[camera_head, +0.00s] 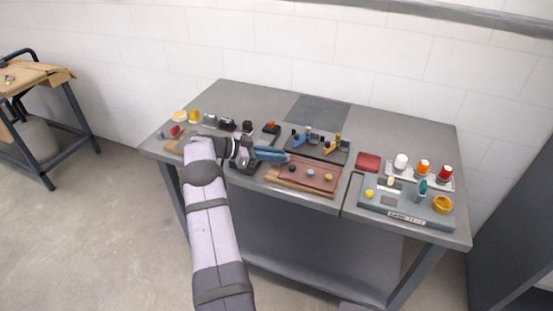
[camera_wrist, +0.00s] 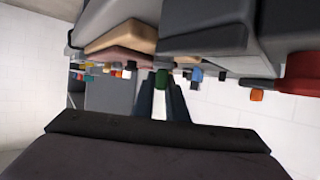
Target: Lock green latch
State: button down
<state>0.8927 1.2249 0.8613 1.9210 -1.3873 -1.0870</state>
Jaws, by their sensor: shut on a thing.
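My gripper (camera_head: 286,156) reaches in from the left over the middle of the workbench, its fingers pointing right. In the wrist view my gripper (camera_wrist: 161,88) has its two dark fingers closed around a small green piece, which I take as the green latch (camera_wrist: 161,79). The fingers hide its sides, and I cannot tell the latch's angle or whether it is locked. In the head view my arm and gripper cover this spot, and no green latch is clear there. A dark base plate (camera_head: 336,155) with a blue and a yellow clamp-like part stands just right of the fingertips.
A reddish-brown board (camera_head: 318,181) with small knobs lies in front of the fingertips. A grey tray (camera_head: 372,207) and several coloured cups stand at the right. A red block (camera_head: 368,161) lies between. Several small parts crowd the left. The back middle mat (camera_head: 318,111) is clear.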

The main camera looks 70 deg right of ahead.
dwell(0.6)
jog(key=c, duration=1.8)
grip_release()
jog(key=shift+r, duration=0.1)
jog(key=shift+o, duration=0.2)
jog(key=shift+b+v, duration=1.15)
jog(key=shift+v, duration=2.5)
